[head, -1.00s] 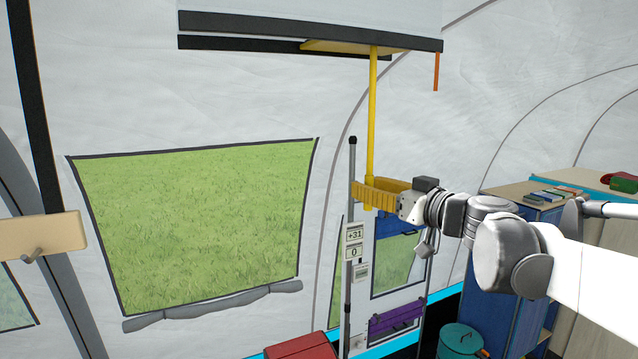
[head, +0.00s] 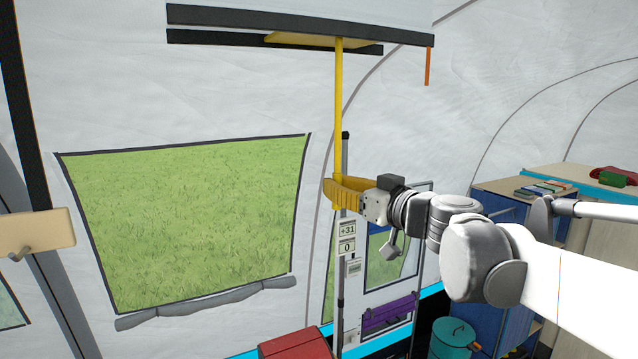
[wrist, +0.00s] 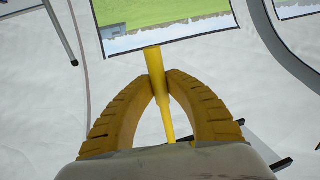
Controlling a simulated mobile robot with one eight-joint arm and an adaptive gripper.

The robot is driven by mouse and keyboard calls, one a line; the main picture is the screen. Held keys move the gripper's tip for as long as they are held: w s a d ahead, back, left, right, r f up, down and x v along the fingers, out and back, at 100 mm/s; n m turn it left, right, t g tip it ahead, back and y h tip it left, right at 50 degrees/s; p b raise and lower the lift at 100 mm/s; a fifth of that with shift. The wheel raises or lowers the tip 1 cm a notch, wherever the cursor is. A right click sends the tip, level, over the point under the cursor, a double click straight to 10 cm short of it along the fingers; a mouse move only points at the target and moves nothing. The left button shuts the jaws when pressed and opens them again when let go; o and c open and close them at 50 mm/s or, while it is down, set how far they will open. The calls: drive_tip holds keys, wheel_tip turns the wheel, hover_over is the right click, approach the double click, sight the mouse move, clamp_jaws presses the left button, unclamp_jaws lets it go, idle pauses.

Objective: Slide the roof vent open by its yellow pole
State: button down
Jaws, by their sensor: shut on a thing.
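The yellow pole (head: 338,110) hangs down from a yellow vent panel (head: 312,40) under the tent roof. The panel sits along the dark rails (head: 300,24), with bare rail to its left and right. My gripper (head: 336,192) is shut on the pole near its lower end. In the wrist view both yellow fingers (wrist: 161,88) close around the pole (wrist: 153,60), and its end sticks out past them. An orange tab (head: 428,67) hangs at the right end of the rail, to the right of the pole.
A thin upright stand (head: 346,290) with number cards is just behind my gripper. A grass-filled window (head: 190,220) is in the left wall. A blue cabinet (head: 500,225) stands at right. A red box (head: 295,345) and a teal bin (head: 453,337) are low down.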

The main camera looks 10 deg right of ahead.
drive_tip(key=s+a, duration=0.2)
drive_tip(key=a, duration=0.5)
drive_tip(key=s+a, duration=0.2)
drive_tip(key=a, duration=0.4)
drive_tip(key=shift+s+a, duration=0.3)
drive_tip(key=shift+a, duration=0.1)
drive_tip(key=c, duration=1.5)
unclamp_jaws()
drive_tip(key=shift+o, duration=0.7)
drive_tip(key=shift+s+a, duration=0.1)
drive_tip(key=shift+a, duration=0.15)
drive_tip(key=shift+d, duration=0.15)
